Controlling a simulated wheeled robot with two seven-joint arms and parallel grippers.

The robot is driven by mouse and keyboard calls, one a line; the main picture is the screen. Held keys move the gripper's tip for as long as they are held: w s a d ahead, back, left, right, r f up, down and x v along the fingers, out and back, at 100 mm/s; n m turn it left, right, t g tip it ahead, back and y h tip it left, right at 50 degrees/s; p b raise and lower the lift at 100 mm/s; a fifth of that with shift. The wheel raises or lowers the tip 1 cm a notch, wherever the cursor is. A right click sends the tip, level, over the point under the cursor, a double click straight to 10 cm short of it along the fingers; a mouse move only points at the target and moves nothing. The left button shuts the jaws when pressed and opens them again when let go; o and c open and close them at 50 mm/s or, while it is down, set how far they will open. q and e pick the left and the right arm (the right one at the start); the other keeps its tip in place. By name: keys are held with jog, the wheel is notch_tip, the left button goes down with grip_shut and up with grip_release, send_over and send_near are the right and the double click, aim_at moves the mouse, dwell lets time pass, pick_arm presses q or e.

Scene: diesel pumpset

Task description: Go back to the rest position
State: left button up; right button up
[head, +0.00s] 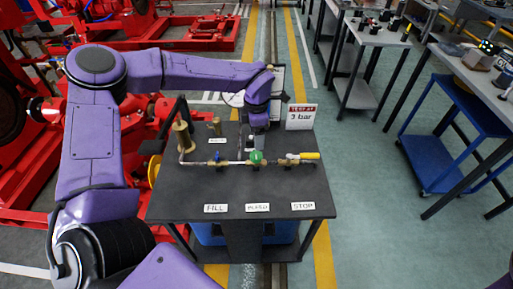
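My purple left arm comes in from the left and reaches over the back of a dark test bench (180,203). My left gripper (256,140) points down behind the pipe line, near a round gauge. Its fingers are small and partly hidden, so I cannot tell whether they are open or hold anything. The bench carries a brass pipe line with a blue valve (218,157), a green valve (256,157) and a yellow-handled valve (303,156).
A "3 bar" sign (301,117) stands at the bench's back right. FILL, a middle label and STOP lie along the front. A brass hand pump (183,137) stands at left. Red machinery (185,35) fills the left. A blue cart (440,145) and workbenches stand right, with clear floor between.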

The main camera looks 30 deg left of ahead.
pick_arm(q)
jog(key=shift+r, duration=1)
